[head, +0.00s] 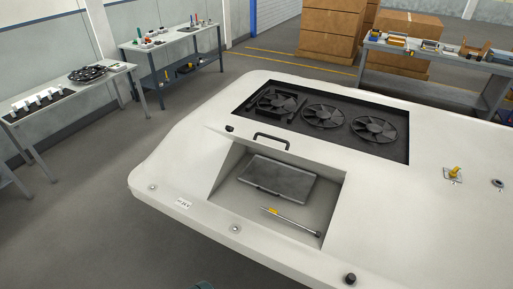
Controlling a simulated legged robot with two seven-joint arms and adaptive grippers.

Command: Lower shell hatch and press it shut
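The white shell (420,180) fills the middle and right of the head view. A recessed opening in its near side has a pale grey floor (240,196). A black handle (271,140) sits at the far edge of this opening. I cannot tell clearly which surface is the hatch or at what angle it stands. A dark grey flat panel or box (280,178) lies inside the recess. A thin rod with a yellow part (290,220) lies in front of it. Neither of my grippers shows; a small dark shape at the bottom edge is too cut off to identify.
Several black fans (323,117) sit in a dark bay behind the recess. Black knobs (350,278) and a yellow fitting (454,172) stand up from the shell. Workbenches with parts (68,92) stand at the left; another bench (440,60) and cardboard boxes (333,25) are behind.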

